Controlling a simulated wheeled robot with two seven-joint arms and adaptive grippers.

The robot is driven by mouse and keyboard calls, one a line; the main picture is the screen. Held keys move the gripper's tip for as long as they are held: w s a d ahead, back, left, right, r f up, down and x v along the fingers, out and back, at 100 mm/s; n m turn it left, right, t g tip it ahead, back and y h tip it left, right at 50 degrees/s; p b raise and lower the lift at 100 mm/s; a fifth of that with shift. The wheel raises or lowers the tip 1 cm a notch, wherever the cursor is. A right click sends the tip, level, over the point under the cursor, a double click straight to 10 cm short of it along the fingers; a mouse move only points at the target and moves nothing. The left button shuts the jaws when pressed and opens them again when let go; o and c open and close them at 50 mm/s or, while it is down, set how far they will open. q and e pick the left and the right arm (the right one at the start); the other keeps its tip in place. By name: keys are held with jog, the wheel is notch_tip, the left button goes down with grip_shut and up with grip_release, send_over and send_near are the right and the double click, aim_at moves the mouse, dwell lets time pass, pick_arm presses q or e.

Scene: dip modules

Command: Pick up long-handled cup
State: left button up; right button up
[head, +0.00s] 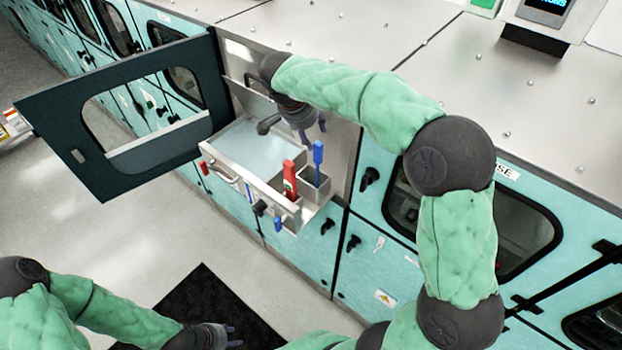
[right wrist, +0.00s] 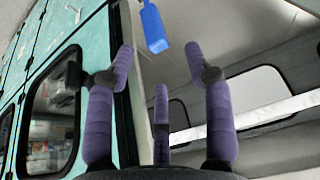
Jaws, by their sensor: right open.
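A long blue handle (head: 318,153) stands upright in a small metal holder at the right side of the open sink-like tray (head: 250,148). I take it as the long-handled cup's handle; its lower end is hidden in the holder. The blue handle end also shows in the right wrist view (right wrist: 153,27), beyond the fingertips and not between them. My right gripper (head: 313,129) is open and empty, above the tray and just behind the handle. My left gripper (head: 238,336) looks open and empty, low over the floor, away from the tray.
A red-handled tool (head: 290,180) stands close left of the blue handle. An open dark door (head: 130,180) with a window stands left of the tray. Teal cabinets and a metal top (head: 480,75) lie right.

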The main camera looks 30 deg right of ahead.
aim_at(317, 145)
jog(key=shift+x, duration=1.1)
jog(key=x, duration=0.1)
jog(key=p+x, duration=0.1)
jog(key=x, duration=0.2)
jog(key=shift+s+d+r, duration=0.1)
jog(key=shift+s+d, duration=0.1)
jog(key=shift+s, duration=0.2)
jog(key=shift+w+f, duration=0.2)
jog(key=shift+f, duration=0.15)
jog(key=c, duration=0.9)
